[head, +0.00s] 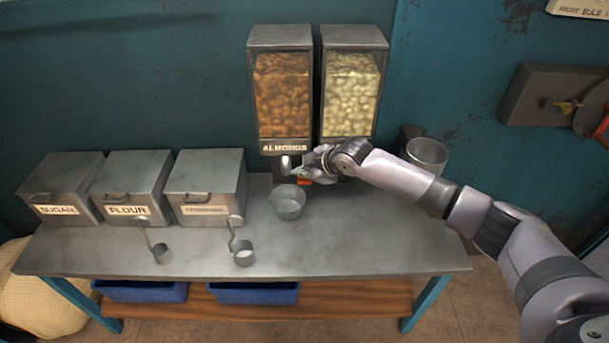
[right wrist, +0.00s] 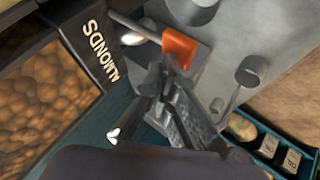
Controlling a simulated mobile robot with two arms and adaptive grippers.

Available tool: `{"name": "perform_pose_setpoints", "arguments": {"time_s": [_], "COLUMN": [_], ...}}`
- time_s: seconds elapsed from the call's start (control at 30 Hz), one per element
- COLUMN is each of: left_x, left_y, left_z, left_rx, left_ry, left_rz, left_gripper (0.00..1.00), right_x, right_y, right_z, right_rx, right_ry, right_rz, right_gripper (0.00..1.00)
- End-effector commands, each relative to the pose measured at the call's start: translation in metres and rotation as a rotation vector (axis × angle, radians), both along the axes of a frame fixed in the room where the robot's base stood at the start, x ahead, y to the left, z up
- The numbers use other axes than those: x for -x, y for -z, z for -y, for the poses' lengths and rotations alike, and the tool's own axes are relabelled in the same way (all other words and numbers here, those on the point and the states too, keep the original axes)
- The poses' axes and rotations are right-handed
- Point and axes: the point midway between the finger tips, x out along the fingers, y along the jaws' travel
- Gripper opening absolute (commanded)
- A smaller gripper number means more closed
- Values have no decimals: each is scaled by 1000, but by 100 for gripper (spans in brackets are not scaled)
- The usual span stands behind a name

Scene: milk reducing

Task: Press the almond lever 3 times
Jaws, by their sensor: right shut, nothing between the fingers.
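The almond dispenser (head: 283,95), a dark-framed bin labelled ALMONDS, stands against the wall at the back of the table. It fills the left of the right wrist view (right wrist: 45,90). Its lever has an orange end (head: 305,181), which shows more clearly in the right wrist view (right wrist: 180,47) at the end of a metal rod. My right gripper (head: 302,169) is shut and empty at the lever, partly hiding it in the head view. In the right wrist view its fingertips (right wrist: 166,72) are close to the orange end; I cannot tell whether they touch. My left gripper is not in view.
A metal bowl (head: 287,206) stands below the almond dispenser. A second dispenser (head: 350,95) with paler contents stands to its right. Metal boxes, including flour (head: 127,190), and two scoops (head: 243,257) are on the left. A metal cup (head: 427,155) is behind my right arm. The front right tabletop is clear.

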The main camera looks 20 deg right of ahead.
Motion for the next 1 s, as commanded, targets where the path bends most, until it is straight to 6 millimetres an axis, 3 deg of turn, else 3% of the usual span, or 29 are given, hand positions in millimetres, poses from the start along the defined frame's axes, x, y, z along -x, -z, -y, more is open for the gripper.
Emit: {"name": "perform_pose_setpoints", "arguments": {"time_s": [1.0], "left_x": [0], "left_y": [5], "left_z": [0], "left_rx": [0], "left_ry": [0], "left_rz": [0], "left_gripper": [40], "right_x": [1], "right_y": [13], "right_z": [1], "right_rx": [2], "right_ry": [0], "right_rz": [-5], "right_gripper": [0]}}
